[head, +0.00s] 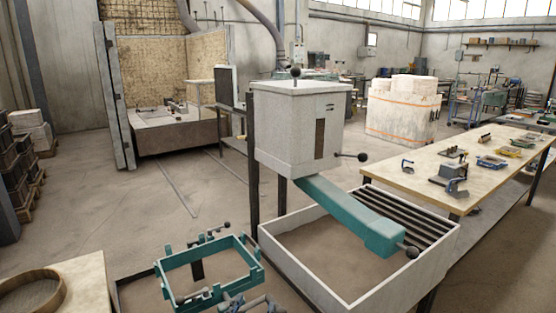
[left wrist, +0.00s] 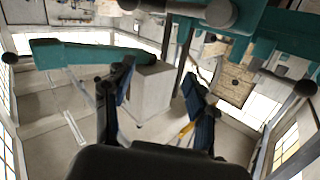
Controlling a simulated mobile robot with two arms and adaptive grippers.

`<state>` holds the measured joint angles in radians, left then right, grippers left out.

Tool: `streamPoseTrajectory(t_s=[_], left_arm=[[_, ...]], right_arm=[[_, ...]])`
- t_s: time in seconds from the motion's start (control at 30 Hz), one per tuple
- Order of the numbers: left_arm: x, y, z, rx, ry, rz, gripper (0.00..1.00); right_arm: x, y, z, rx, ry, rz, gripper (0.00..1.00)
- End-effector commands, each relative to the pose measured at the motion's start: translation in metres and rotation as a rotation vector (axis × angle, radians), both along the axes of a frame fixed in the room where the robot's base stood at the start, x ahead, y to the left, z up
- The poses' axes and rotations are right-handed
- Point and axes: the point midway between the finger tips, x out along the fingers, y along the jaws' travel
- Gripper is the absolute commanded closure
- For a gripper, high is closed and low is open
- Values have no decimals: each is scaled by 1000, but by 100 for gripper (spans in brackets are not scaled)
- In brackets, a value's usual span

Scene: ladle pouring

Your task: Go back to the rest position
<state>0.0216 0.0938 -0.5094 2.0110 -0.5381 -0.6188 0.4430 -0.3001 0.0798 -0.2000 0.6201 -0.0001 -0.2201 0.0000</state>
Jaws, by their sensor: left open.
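My left gripper (left wrist: 158,70) shows in the left wrist view with its two blue-padded fingers spread apart and nothing between them. A pale box-shaped unit (head: 300,125) stands in the middle of the head view, and it also shows behind the fingers in the left wrist view (left wrist: 152,98). A teal arm (head: 345,212) with a dark end knob slopes down from the box; it lies at the left in the wrist view (left wrist: 75,53). Bluish-grey parts cut off at the bottom of the head view cannot be told clearly. My right gripper is not in view.
A pale open tray (head: 275,247) with dark bars stands below the teal arm. A teal frame (head: 185,288) with clamps is at the front left, beside a light board (head: 92,280) with a round ring. A workbench (head: 410,182) with tools runs along the right. Open floor lies behind.

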Motion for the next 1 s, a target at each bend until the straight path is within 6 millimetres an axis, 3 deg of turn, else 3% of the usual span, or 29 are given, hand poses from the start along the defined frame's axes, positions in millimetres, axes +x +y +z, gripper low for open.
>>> streamPoseTrajectory(t_s=[0.03, 0.1, 0.2, 0.3, 0.5, 0.77, 1.0], left_arm=[[-18, 26, -28, -2, 116, 58, 43], [-45, 56, -62, 8, 277, 121, 43], [-92, 91, -103, 27, 493, 175, 43], [-136, 112, -130, 48, 666, 194, 43], [-210, 136, -157, 84, 915, 186, 43], [-292, 154, -168, 126, 1164, 136, 43], [-276, 150, -224, 130, 1181, 133, 43]], right_arm=[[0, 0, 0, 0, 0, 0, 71], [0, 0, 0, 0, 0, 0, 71], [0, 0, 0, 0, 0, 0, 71], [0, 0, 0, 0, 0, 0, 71], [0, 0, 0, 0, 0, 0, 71], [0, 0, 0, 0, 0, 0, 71], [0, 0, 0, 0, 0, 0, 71]])
